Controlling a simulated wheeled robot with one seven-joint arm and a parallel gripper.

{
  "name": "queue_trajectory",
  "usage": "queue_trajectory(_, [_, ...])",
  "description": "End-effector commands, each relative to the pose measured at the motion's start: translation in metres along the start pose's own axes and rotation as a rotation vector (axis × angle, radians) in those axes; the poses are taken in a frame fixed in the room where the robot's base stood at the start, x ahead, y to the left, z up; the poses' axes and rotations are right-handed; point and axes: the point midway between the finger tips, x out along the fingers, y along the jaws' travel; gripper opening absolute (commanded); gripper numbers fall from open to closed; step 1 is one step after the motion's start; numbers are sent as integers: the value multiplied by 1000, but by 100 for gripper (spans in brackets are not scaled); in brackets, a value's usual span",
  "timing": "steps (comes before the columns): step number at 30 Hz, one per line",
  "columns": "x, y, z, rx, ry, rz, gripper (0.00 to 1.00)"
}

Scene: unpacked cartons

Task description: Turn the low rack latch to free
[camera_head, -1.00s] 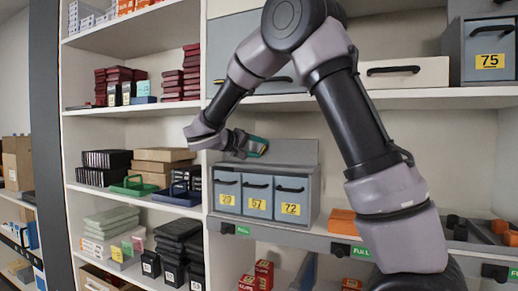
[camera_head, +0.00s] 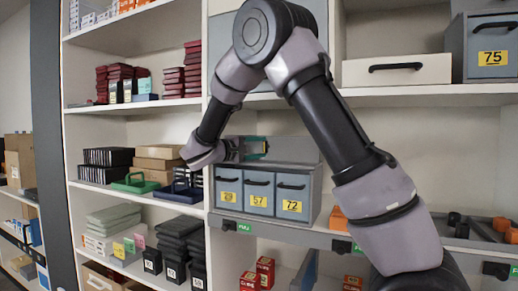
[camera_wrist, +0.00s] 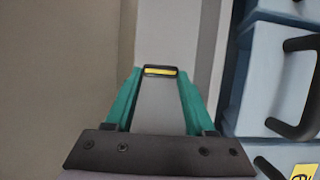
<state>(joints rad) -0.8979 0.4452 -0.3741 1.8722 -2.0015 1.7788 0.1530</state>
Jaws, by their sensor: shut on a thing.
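My gripper (camera_head: 262,148) is above the grey-blue drawer unit, in front of its grey back panel (camera_head: 293,150). In the wrist view its teal fingers (camera_wrist: 161,74) are shut on a small black-rimmed piece with a yellow face (camera_wrist: 160,71). I cannot tell whether this small piece is the low rack latch. The blue drawers (camera_wrist: 275,75) with black handles are at the right of the wrist view, beside the fingers. What lies behind the held piece is hidden.
The drawer unit (camera_head: 260,195) carries yellow number labels. Green tags (camera_head: 243,227) and black fittings line the shelf edge below it. Dark boxes (camera_head: 180,232) and a green tray (camera_head: 135,184) stand to the left. A drawer marked 75 (camera_head: 490,55) is at upper right.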

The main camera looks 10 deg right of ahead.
Motion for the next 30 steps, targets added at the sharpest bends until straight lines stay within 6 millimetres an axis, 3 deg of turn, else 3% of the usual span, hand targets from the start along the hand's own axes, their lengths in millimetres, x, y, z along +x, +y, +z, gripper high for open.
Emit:
queue_trajectory(12, [-1,-1,0,-10,2,2,0])
queue_trajectory(13, [-1,-1,0,-10,2,2,59])
queue_trajectory(15, [-1,-1,0,-10,2,2,85])
queue_trajectory(24, [-4,-1,0,-8,2,2,85])
queue_trajectory(30, [-33,-1,-1,-7,6,2,85])
